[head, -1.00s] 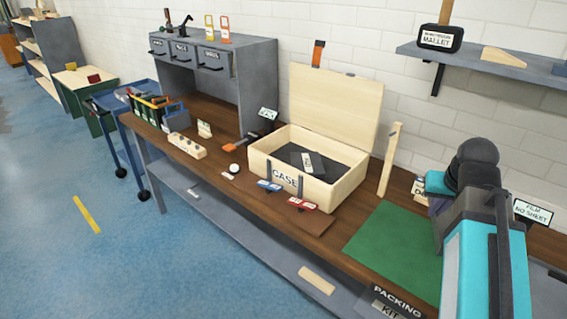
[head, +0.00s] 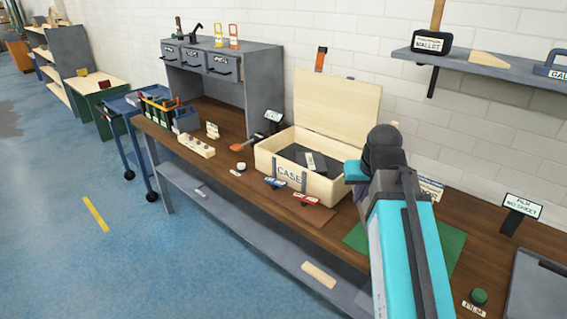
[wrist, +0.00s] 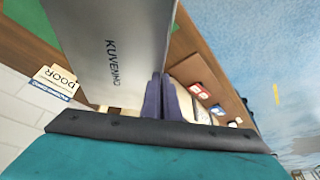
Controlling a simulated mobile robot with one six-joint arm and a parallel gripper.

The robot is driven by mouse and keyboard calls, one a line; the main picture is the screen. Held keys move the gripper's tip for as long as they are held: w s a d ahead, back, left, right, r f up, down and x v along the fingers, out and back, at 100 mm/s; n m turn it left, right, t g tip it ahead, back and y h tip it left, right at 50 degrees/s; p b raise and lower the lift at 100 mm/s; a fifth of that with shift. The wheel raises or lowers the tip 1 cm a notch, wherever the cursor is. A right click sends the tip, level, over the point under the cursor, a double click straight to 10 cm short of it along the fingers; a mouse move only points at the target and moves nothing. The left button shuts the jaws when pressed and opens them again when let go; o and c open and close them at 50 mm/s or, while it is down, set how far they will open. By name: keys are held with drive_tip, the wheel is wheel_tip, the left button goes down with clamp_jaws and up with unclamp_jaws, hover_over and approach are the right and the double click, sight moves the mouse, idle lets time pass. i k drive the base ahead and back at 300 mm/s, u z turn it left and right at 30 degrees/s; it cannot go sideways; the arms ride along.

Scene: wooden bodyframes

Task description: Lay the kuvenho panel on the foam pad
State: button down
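The kuvenho panel (wrist: 115,50) is a flat grey plate with its name printed on it. It fills the upper middle of the wrist view. My gripper (wrist: 162,95) has dark purple fingers closed on the panel's edge. In the head view my arm hides most of the gripper and the panel. An open wooden case (head: 286,172) marked CASE stands on the bench, left of my arm. Its floor has a dark grey lining (head: 290,152) with a small labelled grey piece on it. I cannot tell for sure whether this lining is the foam pad.
A green mat (head: 452,246) lies under and beside my arm. Red and blue labelled items (head: 306,199) lie in front of the case. A wall shelf (head: 470,68) hangs above.

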sight(309, 161)
drive_tip(key=u, duration=0.2)
drive_tip(key=k, duration=0.15)
drive_tip(key=u, duration=1.4)
drive_tip(key=k, duration=0.65)
drive_tip(key=z, duration=0.2)
drive_tip(key=i, duration=1.35)
